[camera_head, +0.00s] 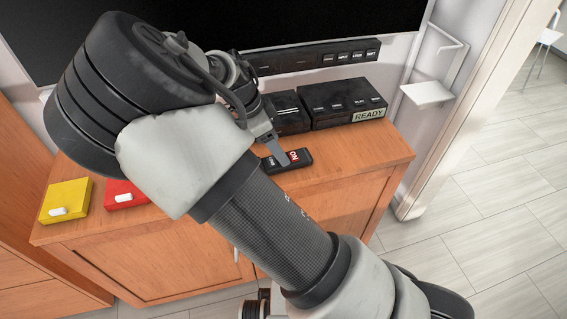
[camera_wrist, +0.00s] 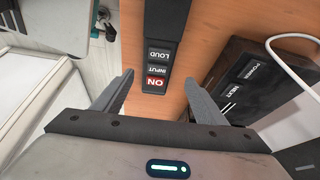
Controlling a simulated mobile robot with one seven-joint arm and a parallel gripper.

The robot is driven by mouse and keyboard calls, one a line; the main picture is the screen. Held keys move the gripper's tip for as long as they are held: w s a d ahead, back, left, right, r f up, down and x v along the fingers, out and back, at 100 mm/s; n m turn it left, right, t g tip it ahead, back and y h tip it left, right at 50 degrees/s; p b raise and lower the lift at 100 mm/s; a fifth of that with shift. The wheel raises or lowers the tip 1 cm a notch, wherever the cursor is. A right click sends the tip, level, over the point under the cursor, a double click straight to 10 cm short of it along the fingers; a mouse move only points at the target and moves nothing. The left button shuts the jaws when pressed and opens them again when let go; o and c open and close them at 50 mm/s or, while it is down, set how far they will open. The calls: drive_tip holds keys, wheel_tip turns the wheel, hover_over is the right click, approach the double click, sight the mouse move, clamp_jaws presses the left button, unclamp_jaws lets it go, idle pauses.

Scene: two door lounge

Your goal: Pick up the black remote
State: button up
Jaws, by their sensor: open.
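The black remote (camera_head: 296,159) lies on the wooden cabinet top, near its front edge. In the wrist view the remote (camera_wrist: 166,38) has LOUD, INPUT and red ON buttons, and the ON end is nearest me. My gripper (camera_wrist: 158,76) is open and empty, its fingertips on either side of the line of the remote, around its ON end. Whether the fingers touch it cannot be told.
Black boxes, one larger with a READY label (camera_head: 345,104) and one smaller (camera_head: 290,112), stand behind the remote. In the wrist view a black box with POWER and NEXT buttons (camera_wrist: 262,95) is close on the right. Yellow (camera_head: 67,200) and red (camera_head: 122,195) boxes sit at left.

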sight(305, 158)
drive_tip(key=x, duration=0.1)
drive_tip(key=b+x, duration=0.1)
drive_tip(key=x, duration=0.2)
drive_tip(key=shift+s+d+f, duration=0.2)
drive_tip(key=shift+s+f, duration=0.05)
drive_tip(key=shift+f, duration=0.15)
drive_tip(key=c, duration=1.2)
drive_tip(key=shift+r, duration=0.2)
